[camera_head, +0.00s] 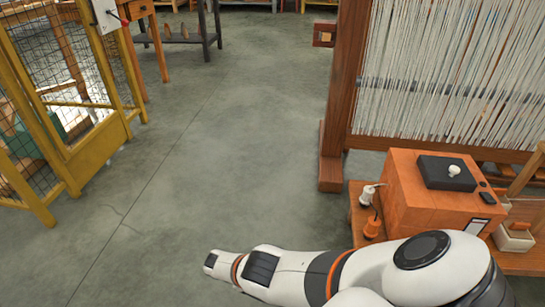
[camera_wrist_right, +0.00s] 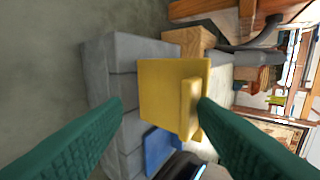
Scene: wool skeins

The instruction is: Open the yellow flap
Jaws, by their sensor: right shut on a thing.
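The yellow flap (camera_wrist_right: 160,85) shows in the right wrist view as a square yellow panel with a raised yellow bar, its handle (camera_wrist_right: 189,108), on its right side. My right gripper (camera_wrist_right: 162,101) has green fingers on either side of the flap and is shut on its handle; the exact contact is hard to see. The flap stands in front of a grey block structure (camera_wrist_right: 100,65). The flap does not show in the head view, where only my right arm is seen along the bottom. My left gripper is in neither view.
In the right wrist view, a blue piece (camera_wrist_right: 157,147) lies below the flap and a wooden block (camera_wrist_right: 188,40) above it. In the head view, a yellow mesh cage (camera_head: 95,150) stands left, a loom (camera_head: 335,110) and orange box (camera_head: 430,205) right. The floor between is clear.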

